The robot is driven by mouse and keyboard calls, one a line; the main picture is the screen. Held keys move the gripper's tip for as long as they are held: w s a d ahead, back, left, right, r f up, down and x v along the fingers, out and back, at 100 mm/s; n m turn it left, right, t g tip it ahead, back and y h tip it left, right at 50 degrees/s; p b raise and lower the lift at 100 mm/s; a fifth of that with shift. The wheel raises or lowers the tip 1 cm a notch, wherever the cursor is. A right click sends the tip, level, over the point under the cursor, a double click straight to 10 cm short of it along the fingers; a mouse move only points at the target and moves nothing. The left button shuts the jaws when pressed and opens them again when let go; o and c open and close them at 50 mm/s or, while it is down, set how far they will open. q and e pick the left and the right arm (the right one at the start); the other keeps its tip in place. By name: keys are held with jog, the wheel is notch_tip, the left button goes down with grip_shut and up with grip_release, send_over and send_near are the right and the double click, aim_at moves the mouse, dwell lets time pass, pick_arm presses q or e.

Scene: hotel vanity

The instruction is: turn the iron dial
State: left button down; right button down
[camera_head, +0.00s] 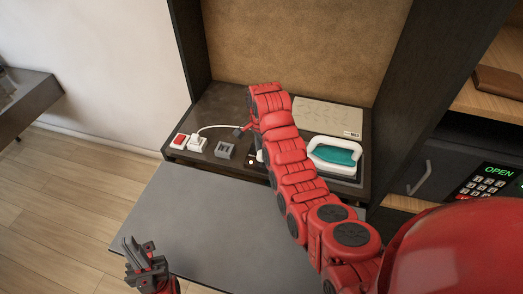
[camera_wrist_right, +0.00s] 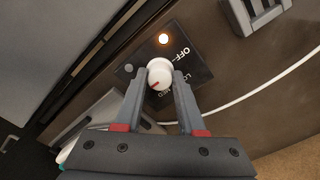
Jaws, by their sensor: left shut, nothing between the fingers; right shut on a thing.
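The white iron dial (camera_wrist_right: 160,70) with a red mark sits on a black panel (camera_wrist_right: 193,62) lettered OFF, LO and MED in the right wrist view. The red mark points down and left in that picture, away from OFF. My right gripper (camera_wrist_right: 161,82) is shut on the dial, one finger on each side. In the head view my right arm hides most of the dial and gripper. The iron (camera_head: 335,155), white with a teal part, lies right of my arm on the dark counter. My left gripper (camera_head: 138,258) is shut and empty, low at the left.
A small light (camera_wrist_right: 163,38) glows beside the dial. A grey block (camera_head: 225,149), a red-and-white switch or socket (camera_head: 188,142) and a white cable (camera_head: 213,127) lie left of my arm. A safe keypad reading OPEN (camera_head: 489,182) is at the right. Dark side panels flank the counter.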

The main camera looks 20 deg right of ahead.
dwell(0.5)
jog(key=c, duration=0.5)
grip_release()
jog(key=shift+r, duration=0.1)
notch_tip(320, 180, up, 17)
jog(key=p, duration=1)
jog(key=shift+r+p, duration=0.15)
jog(key=shift+p, duration=0.15)
